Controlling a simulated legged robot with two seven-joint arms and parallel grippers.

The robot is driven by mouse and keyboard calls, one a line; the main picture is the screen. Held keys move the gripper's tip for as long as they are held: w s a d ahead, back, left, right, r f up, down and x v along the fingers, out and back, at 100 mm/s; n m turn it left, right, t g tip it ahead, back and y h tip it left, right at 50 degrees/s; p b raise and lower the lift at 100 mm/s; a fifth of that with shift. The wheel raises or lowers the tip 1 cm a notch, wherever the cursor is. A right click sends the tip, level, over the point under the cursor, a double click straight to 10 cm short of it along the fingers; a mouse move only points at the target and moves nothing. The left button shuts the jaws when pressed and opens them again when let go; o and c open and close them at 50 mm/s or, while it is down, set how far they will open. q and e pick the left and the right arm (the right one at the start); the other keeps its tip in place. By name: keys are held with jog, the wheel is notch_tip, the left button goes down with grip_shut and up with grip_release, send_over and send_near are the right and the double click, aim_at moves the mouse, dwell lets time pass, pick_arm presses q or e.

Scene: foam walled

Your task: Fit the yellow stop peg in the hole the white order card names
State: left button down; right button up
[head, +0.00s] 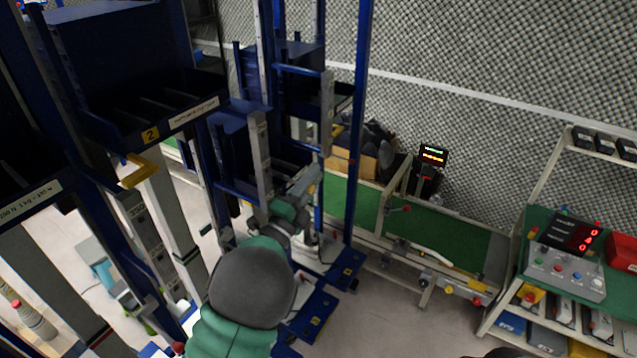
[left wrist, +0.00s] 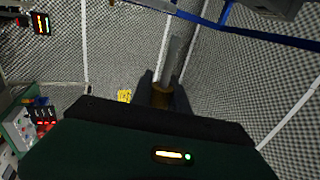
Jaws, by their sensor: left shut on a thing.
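My left gripper (head: 305,182) is in the middle of the head view, beside the blue rack uprights, at the end of my green and grey arm. In the left wrist view, its dark fingers (left wrist: 160,92) are shut on a dull yellow-brown piece with a grey shaft, the yellow stop peg (left wrist: 161,98) as far as I can tell. The peg cannot be made out in the head view. A bright yellow piece (head: 140,171) juts from a rack upright at left. I cannot pick out the order card or the named hole. My right gripper is out of view.
Blue racks with dark shelves (head: 150,105) fill the left and centre. A green-topped bench (head: 440,238) runs along the foam wall. A control box with a red display (head: 572,245) stands on a trolley at right. Bare floor lies at bottom centre-right.

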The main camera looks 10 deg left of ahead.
aim_at(293, 181)
pick_arm(q)
jog(key=a, duration=0.1)
jog(key=w+a+b, duration=0.1)
jog(key=a, duration=0.2)
jog(key=shift+w+f, duration=0.15)
jog(key=shift+w, duration=0.2)
jog(key=shift+d, duration=0.2)
jog(key=shift+b, duration=0.45)
jog(key=shift+s, duration=0.1)
